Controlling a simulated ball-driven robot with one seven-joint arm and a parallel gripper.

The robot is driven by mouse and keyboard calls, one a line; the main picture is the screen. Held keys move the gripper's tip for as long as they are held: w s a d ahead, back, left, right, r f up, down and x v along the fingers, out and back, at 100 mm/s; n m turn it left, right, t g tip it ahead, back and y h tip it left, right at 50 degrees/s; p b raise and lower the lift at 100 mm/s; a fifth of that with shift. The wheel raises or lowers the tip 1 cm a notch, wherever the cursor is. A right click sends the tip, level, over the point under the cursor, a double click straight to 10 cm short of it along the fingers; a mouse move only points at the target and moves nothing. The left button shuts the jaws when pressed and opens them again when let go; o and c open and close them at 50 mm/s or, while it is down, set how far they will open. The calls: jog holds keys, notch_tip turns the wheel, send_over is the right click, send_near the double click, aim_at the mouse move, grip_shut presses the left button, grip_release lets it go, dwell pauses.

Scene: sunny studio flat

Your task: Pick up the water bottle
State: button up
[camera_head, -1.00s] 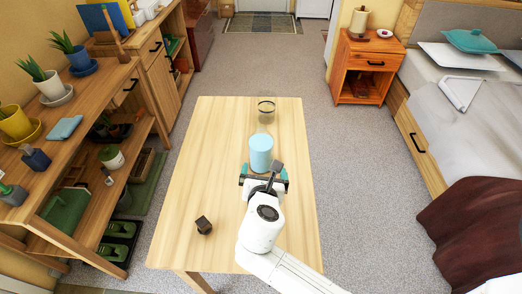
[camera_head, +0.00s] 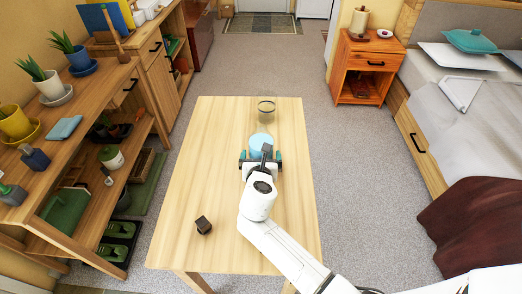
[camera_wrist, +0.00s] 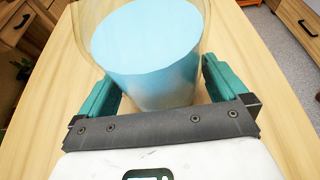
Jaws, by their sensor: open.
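The water bottle (camera_head: 261,139) stands upright on the wooden table. It is clear, with light blue water in its lower part and a dark ring near its top. In the wrist view the bottle (camera_wrist: 150,45) fills the upper middle, its clear wall rising out of the frame. My gripper (camera_head: 261,157) is low at the bottle's near side, open. In the wrist view its teal fingers (camera_wrist: 160,82) lie on the left and right of the bottle's lower part. Whether either finger touches it I cannot tell. My wrist partly hides the bottle in the head view.
A small dark block (camera_head: 204,225) lies on the table (camera_head: 195,170) at the near left. Wooden shelves with plants (camera_head: 50,85) stand left, an orange nightstand (camera_head: 365,65) and a bed (camera_head: 450,130) right. The table's left half is mostly clear.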

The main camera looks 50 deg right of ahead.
jog(key=shift+w+d+f, duration=0.15)
jog(key=shift+w+d, duration=0.1)
jog(key=shift+d, duration=0.05)
jog(key=c, duration=1.5)
jog(key=shift+r, duration=0.7)
jog(key=shift+c, duration=0.2)
notch_tip(320, 180, up, 3)
jog(key=shift+s+f+p, duration=0.15)
jog(key=shift+p, duration=0.4)
jog(key=s+a+r, duration=0.5)
jog(key=s+r, duration=0.4)
jog(key=s, duration=0.3)
jog(key=shift+s+a+p, duration=0.2)
jog(key=shift+s+p, duration=0.1)
jog(key=shift+p, duration=0.1)
